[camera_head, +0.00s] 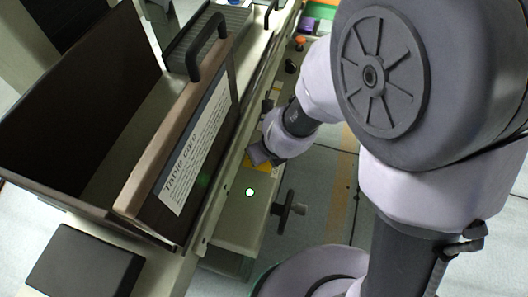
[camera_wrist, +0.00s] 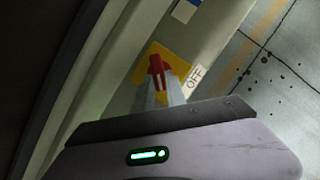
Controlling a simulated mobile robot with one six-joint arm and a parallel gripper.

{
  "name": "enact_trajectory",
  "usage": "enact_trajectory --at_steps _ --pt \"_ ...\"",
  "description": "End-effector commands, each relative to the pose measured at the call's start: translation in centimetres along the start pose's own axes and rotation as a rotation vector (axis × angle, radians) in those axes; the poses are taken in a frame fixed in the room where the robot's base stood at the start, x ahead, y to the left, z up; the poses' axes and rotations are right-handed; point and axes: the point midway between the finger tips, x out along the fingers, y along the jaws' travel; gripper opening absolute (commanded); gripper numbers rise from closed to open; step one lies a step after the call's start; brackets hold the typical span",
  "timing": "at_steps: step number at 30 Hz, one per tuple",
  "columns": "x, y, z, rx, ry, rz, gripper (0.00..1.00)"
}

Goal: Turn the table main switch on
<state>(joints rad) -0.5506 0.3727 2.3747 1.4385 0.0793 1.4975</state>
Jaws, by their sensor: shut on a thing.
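The main switch has a red handle (camera_wrist: 157,66) on a yellow plate (camera_wrist: 180,62) in the wrist view. A white label (camera_wrist: 196,77) reading "OFF" sits right of the plate. My gripper (camera_wrist: 163,88) is shut on the red handle, with a grey finger at each side of it. The handle's upper end shows above the fingertips, and its lower part is hidden. In the head view my gripper (camera_head: 258,155) is at the machine's side panel, over the yellow plate (camera_head: 265,165). The handle is hidden there.
A lit green lamp (camera_head: 249,192) is on the side panel below the plate. A dark handwheel (camera_head: 290,209) sticks out near it. A labelled carriage (camera_head: 197,145) with a black handle (camera_head: 194,46) stands on the left. Open floor (camera_head: 326,185) lies right of the panel.

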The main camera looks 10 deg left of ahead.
Motion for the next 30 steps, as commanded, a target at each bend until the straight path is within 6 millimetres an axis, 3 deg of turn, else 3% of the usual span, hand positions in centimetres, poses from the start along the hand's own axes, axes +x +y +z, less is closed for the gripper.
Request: enact_trajectory --at_steps 18,19,22,30 --pt "-0.02 0.05 0.07 0.038 -0.001 -0.015 0.00" --pt "-0.02 0.05 0.07 0.037 -0.001 -0.015 0.18" --pt "-0.02 0.05 0.07 0.037 -0.001 -0.015 0.38" --pt "-0.01 0.06 0.04 0.036 -0.001 -0.015 0.38"
